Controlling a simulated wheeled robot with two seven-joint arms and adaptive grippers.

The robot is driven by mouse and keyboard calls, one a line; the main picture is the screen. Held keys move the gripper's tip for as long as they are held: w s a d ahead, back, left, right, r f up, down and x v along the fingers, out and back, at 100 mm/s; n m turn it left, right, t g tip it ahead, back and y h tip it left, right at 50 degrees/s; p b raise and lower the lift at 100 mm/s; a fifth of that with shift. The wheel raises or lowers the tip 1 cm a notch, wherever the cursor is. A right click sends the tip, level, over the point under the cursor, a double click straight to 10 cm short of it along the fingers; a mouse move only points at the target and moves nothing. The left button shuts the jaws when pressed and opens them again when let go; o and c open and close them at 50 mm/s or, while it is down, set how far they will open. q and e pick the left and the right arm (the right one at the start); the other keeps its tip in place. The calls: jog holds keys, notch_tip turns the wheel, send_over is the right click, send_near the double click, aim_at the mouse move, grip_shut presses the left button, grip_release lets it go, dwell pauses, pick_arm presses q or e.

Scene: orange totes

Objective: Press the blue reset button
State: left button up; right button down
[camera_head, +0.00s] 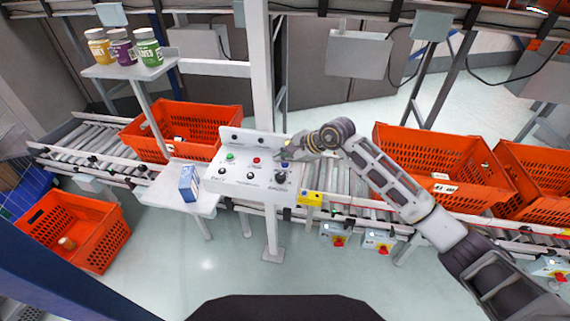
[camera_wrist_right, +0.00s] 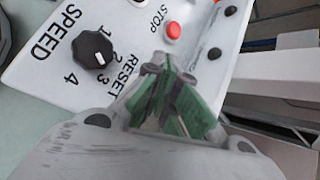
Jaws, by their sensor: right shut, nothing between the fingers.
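The white control panel (camera_head: 236,182) stands on a post in the middle of the head view. It carries a green button (camera_head: 230,156), a red button (camera_head: 256,161) and the blue reset button (camera_head: 284,165) on the right. My right gripper (camera_head: 281,154) is shut and empty, its fingertips right at the blue button; contact cannot be told. In the wrist view, the green-padded fingers (camera_wrist_right: 162,66) lie over the panel between the RESET label and the red STOP button (camera_wrist_right: 173,30). The blue button is hidden there. My left gripper is not in view.
A black SPEED knob (camera_wrist_right: 91,50) sits near the fingers. A blue-and-white carton (camera_head: 189,183) stands on a side shelf left of the panel. Orange totes (camera_head: 215,122) sit on the roller conveyor behind. Jars (camera_head: 122,48) stand on an upper shelf.

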aim_at(284, 165)
jog(key=shift+f+b, duration=0.5)
jog(key=shift+f, duration=0.05)
dwell(0.9)
jog(key=shift+r, duration=0.9)
jog(key=shift+r, duration=0.1)
jog(key=shift+r+p, duration=0.95)
jog(key=shift+r, duration=1.5)
jog(key=shift+m, duration=0.3)
